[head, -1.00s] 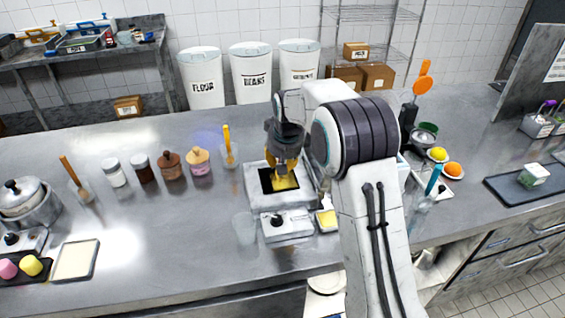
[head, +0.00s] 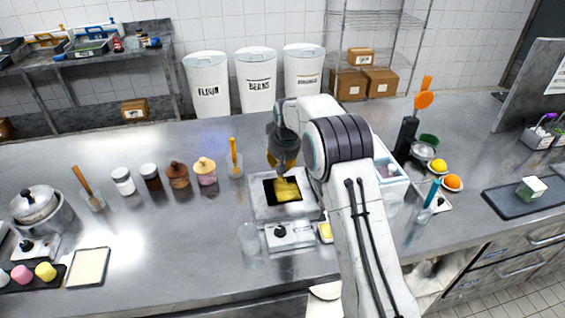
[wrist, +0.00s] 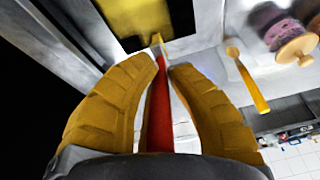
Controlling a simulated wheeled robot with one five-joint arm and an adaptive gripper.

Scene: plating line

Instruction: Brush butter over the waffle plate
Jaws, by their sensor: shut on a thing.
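The waffle plate (head: 268,192) is a black square in a grey metal housing, left of my arm in the head view. A yellow patch (head: 288,190) covers much of its right part. In the wrist view the patch (wrist: 105,15) shows at the top, next to the dark plate. My gripper (wrist: 162,68) is shut on the red handle of a brush (wrist: 159,110), whose pale tip points at the plate. In the head view my gripper (head: 281,168) is over the plate; whether the tip touches is unclear. A small yellow block, perhaps butter (head: 325,231), sits beside the housing's front unit.
A clear cup (head: 250,238) stands left of the front unit. Several jars (head: 178,175) and a cup with a yellow-handled tool (head: 234,160) stand to the left. A light blue container (head: 392,170) is right of my arm.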

